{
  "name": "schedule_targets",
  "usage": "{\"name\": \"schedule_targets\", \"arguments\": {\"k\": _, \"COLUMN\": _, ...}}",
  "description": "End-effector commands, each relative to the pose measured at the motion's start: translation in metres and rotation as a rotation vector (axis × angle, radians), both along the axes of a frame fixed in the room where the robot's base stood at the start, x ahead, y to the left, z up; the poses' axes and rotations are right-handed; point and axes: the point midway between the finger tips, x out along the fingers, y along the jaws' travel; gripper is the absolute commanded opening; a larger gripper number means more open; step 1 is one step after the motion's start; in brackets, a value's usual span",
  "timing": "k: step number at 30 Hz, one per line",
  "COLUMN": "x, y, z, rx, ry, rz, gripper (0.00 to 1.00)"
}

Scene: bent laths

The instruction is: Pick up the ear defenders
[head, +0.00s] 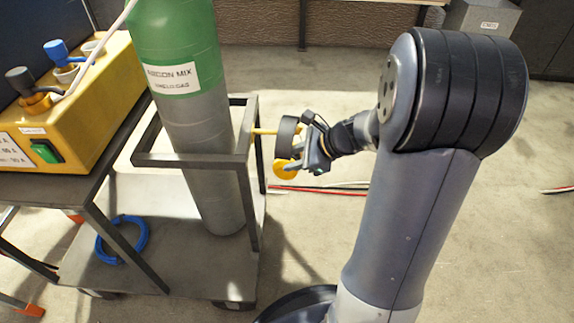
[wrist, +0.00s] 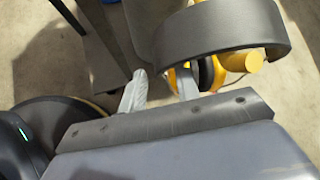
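The ear defenders (head: 286,137) have a wide dark grey headband and yellow cups. They hang at a yellow peg (head: 264,131) that sticks out from the cart's frame. In the wrist view the headband (wrist: 222,30) arches across the top right, with yellow and black cup parts below it. My gripper (head: 303,158) is close beside them on the right in the head view. In the wrist view my gripper's two fingers (wrist: 160,86) stand apart with nothing seen held between them. The right finger's tip lies close under the headband; I cannot tell whether it touches.
A green and grey gas cylinder (head: 200,130) stands in the cart's metal frame (head: 190,160), left of the ear defenders. A yellow welding unit (head: 70,105) sits on a bench at left. A blue coiled hose (head: 122,240) lies on the cart. Red and white cables cross the floor behind.

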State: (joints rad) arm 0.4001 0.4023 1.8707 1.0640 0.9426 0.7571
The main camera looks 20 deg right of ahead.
Motion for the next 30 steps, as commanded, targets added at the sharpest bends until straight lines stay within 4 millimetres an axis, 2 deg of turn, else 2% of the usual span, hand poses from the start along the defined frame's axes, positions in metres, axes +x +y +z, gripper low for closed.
{"name": "schedule_targets", "arguments": {"k": 1, "x": 0.0037, "y": 0.0054, "z": -0.0097, "rx": -0.001, "ry": 0.001, "rz": 0.003, "gripper": 0.31}}
{"name": "schedule_targets", "arguments": {"k": 4, "x": 0.0092, "y": 0.0118, "z": -0.0157, "rx": 0.0, "ry": -0.001, "rz": 0.002, "gripper": 0.31}}
{"name": "schedule_targets", "arguments": {"k": 13, "x": 0.0115, "y": 0.0141, "z": -0.0168, "rx": -0.001, "ry": -0.001, "rz": 0.0, "gripper": 0.31}}
{"name": "schedule_targets", "arguments": {"k": 24, "x": 0.0114, "y": 0.0141, "z": -0.0168, "rx": -0.001, "ry": -0.001, "rz": 0.0, "gripper": 0.01}}
{"name": "schedule_targets", "arguments": {"k": 30, "x": 0.0114, "y": 0.0141, "z": -0.0168, "rx": -0.001, "ry": -0.001, "rz": 0.0, "gripper": 0.0}}
